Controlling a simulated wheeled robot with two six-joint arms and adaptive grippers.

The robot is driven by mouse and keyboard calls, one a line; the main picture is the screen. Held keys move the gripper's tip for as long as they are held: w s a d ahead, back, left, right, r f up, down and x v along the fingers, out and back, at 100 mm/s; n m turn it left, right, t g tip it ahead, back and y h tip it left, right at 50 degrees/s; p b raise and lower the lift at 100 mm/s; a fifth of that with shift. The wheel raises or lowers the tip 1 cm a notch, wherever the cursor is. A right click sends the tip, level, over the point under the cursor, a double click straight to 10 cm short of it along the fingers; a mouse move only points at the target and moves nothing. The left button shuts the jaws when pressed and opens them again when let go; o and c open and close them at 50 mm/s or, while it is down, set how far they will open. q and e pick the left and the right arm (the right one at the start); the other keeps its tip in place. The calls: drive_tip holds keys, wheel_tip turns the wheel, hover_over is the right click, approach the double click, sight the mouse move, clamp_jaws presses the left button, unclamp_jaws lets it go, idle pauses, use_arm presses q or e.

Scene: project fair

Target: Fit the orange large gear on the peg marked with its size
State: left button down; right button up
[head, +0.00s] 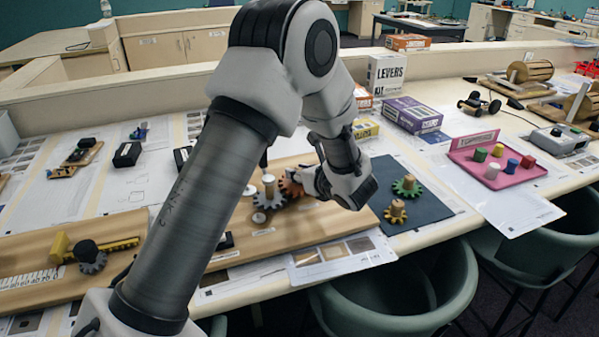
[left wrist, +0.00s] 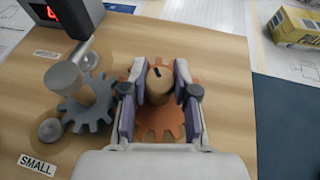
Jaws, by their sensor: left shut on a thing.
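The orange large gear (head: 290,187) is under my left gripper over the wooden board in the head view. In the left wrist view the orange gear (left wrist: 160,128) lies below the fingers, and its wooden hub (left wrist: 159,88) is between them. My left gripper (left wrist: 160,92) is shut on this hub. A grey gear (left wrist: 92,104) is just left of the orange gear; I cannot tell whether their teeth touch. The peg for the orange gear and its size label are hidden, and I cannot tell if the gear rests on the board. My right gripper is out of view.
A short metal peg (left wrist: 50,131) stands near the SMALL label (left wrist: 38,164); a MEDIUM label (left wrist: 45,54) is farther back. A green gear (head: 407,187) and a yellow gear (head: 395,212) lie on a dark mat (head: 432,207). A pink tray (head: 520,177) stands right.

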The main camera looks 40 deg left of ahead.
use_arm(q)
drive_tip(key=shift+f+b, duration=0.45)
drive_tip(key=shift+f, duration=0.1)
drive_tip(key=c, duration=1.2)
unclamp_jaws()
drive_tip(key=shift+d, duration=0.1)
drive_tip(key=shift+p+v, duration=0.9)
drive_tip(key=shift+v, duration=1.5)
drive_tip(key=shift+p+v, duration=1.35)
drive_tip(key=shift+v, duration=1.45)
drive_tip(key=shift+d+r, duration=0.2)
drive_tip(key=shift+d, duration=0.05)
drive_tip(key=shift+f, duration=0.1)
